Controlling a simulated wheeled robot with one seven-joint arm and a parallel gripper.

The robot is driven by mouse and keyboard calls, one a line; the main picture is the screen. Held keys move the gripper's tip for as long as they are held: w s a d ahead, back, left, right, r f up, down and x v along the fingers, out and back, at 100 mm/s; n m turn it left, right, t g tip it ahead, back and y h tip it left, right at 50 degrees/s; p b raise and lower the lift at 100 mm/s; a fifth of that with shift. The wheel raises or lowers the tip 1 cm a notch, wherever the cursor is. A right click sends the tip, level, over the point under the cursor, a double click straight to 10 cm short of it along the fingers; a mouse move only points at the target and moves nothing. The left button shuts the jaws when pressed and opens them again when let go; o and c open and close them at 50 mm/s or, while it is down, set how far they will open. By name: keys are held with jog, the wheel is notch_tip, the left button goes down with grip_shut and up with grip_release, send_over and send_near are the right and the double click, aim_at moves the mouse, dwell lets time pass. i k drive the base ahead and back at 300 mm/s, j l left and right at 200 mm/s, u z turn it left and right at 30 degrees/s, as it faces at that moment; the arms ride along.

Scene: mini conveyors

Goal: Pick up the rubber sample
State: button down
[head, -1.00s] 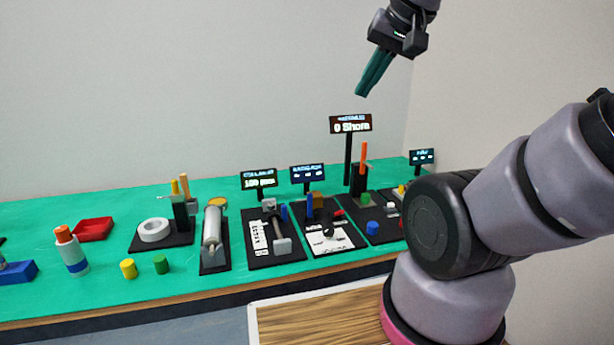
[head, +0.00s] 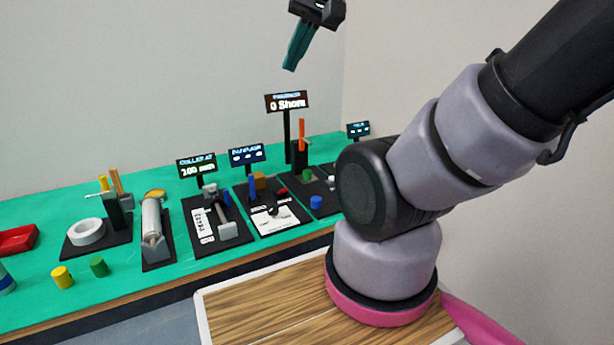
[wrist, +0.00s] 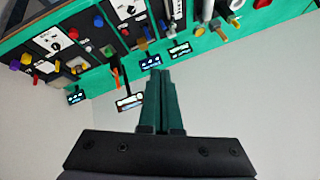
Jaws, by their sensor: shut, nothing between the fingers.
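I cannot tell for sure which piece is the rubber sample. Small cylinders show in the head view: a blue one (head: 316,202) and a green one (head: 307,173) on the dark bases near the Shore display (head: 287,102), and a yellow one (head: 62,277) and another green one (head: 99,266) on the green bench at the left. My gripper (head: 291,68) is high above the bench, with its teal fingers shut and empty. In the wrist view my gripper (wrist: 160,76) also shows closed fingers, far from every piece.
The green bench (head: 30,207) carries several test stations on black bases. A white tape roll (head: 85,232) and a red tray (head: 17,240) are at the left. A wood-topped surface (head: 262,300) lies under my arm. The air around my gripper is clear.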

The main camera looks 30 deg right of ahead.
aim_at(307, 174)
jog(key=i+l, duration=0.1)
jog(key=l, duration=0.25)
jog(key=i+l, duration=0.15)
jog(key=l, duration=0.25)
jog(key=i+l, duration=0.1)
jog(key=l, duration=0.25)
jog(key=i+l+u, duration=0.1)
jog(key=l, duration=0.3)
